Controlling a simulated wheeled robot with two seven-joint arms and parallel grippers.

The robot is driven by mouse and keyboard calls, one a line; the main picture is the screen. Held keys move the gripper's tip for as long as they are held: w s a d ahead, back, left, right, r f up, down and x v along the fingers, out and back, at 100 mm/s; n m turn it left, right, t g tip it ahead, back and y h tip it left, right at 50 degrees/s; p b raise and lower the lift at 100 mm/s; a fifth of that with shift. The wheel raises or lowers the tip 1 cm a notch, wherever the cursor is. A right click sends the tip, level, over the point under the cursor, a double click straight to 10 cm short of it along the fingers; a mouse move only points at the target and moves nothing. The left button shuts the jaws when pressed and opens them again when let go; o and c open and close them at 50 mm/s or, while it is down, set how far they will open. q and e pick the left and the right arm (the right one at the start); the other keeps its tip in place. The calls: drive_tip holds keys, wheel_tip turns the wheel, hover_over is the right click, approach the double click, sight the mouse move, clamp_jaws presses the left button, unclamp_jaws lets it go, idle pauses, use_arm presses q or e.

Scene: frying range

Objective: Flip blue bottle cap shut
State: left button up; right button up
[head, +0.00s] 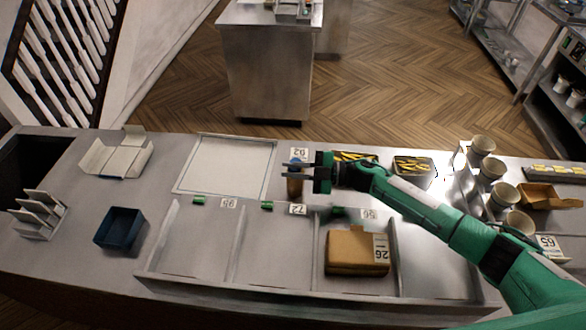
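A small brown bottle (294,187) stands upright on the steel counter, right of the white framed panel. A bit of blue at its top (293,161) looks like the cap, but it is too small and too covered to tell whether it is open or shut. My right gripper (300,171) reaches in from the right, with its dark fingers at the bottle's upper part and partly hiding it. I cannot tell whether the fingers touch the bottle or how far apart they are. My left gripper is out of view.
A divided tray (233,245) lies in front, holding a brown box (350,252). A dark blue bin (120,228) and an open carton (117,157) stand at left. Black containers (413,166) of yellow food and several cups (491,167) are at right.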

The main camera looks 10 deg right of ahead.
clamp_jaws()
drive_tip(key=shift+r, duration=0.1)
drive_tip(key=m, duration=0.1)
drive_tip(key=m+p, duration=0.1)
drive_tip(key=shift+w+r+m+p, duration=0.25)
drive_tip(key=shift+r+m+p, duration=0.1)
drive_tip(key=shift+m+p, duration=0.05)
drive_tip(key=shift+w+d+r+m+p, duration=0.15)
drive_tip(key=shift+m+p, duration=0.1)
drive_tip(key=shift+m, duration=0.4)
drive_tip(key=shift+w+a+f+m+p, duration=0.15)
drive_tip(key=shift+m+p, duration=0.15)
drive_tip(key=shift+m, duration=0.4)
drive_tip(key=shift+w+d+r+m+p, duration=0.15)
drive_tip(key=shift+m+p, duration=0.1)
drive_tip(key=shift+m, duration=0.4)
drive_tip(key=o, duration=0.5)
unclamp_jaws()
